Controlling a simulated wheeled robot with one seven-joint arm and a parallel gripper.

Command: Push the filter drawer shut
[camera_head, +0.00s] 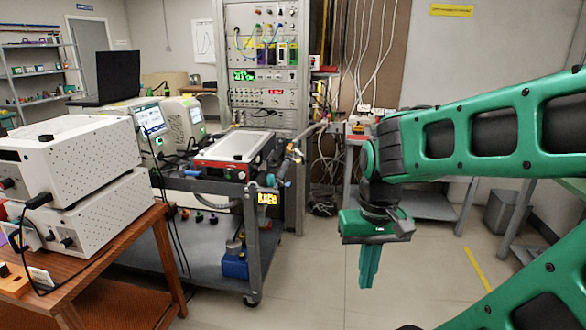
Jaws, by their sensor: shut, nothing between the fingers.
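My gripper (368,284) hangs from my green arm at the right of the middle, with its fingers pointing down. The fingers are together and empty, over open floor and touching nothing. A red and black device with a grey top (236,149) sits on the grey cart, left of my gripper and farther away. Small fittings and tubing show at its right end. I cannot make out a filter drawer for certain, nor how far one stands out.
The grey cart (262,240) stands on wheels left of my gripper. A wooden table (120,245) with white boxes (85,165) is at the near left. A tall instrument rack (265,70) stands behind the cart. The floor (320,275) between cart and arm is clear.

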